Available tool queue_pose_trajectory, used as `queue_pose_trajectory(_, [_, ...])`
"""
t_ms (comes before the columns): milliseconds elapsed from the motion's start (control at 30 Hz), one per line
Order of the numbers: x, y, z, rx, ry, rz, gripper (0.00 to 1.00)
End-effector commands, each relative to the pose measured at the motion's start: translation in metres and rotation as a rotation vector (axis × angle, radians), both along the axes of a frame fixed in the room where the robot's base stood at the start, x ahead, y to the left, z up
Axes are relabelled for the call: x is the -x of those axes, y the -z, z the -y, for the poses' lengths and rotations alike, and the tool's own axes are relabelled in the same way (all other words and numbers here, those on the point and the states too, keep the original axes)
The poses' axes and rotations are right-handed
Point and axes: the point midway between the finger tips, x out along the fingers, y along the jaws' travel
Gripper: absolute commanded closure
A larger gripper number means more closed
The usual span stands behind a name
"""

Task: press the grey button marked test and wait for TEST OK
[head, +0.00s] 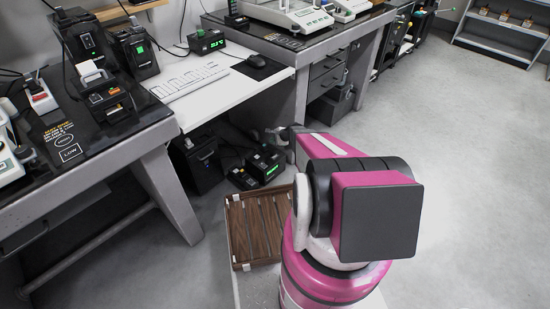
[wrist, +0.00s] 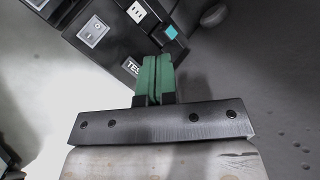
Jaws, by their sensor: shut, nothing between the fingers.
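In the wrist view, a dark panel carries a white label (wrist: 132,67) reading "TES", its end cut off by my fingers. The grey button itself is not distinguishable; my fingers cover the area beside the label. My gripper (wrist: 151,82), with green fingertips, is shut and empty, its tips over or near the panel just right of the label. Whether they touch it I cannot tell. In the head view, dark boxes with lit green displays (head: 265,163) stand low beneath the white desk. No TEST OK text is readable.
In the wrist view, a pale rocker switch (wrist: 93,32), a white socket (wrist: 136,11) and a small teal-lit part (wrist: 171,32) lie beyond the fingers. In the head view, a brown slatted tray (head: 240,232) is beside my arm. The white desk (head: 235,93) overhangs the boxes. Floor at right is clear.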

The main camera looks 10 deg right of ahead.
Motion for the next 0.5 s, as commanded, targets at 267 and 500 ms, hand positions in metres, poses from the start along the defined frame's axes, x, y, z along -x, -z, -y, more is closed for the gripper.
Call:
queue_pose_trajectory(267, [-0.0104, 0.0187, 0.0097, -0.049, 0.085, -0.014, 1.0])
queue_pose_trajectory(500, [-0.01, 0.018, 0.0093, -0.048, 0.083, -0.014, 1.0])
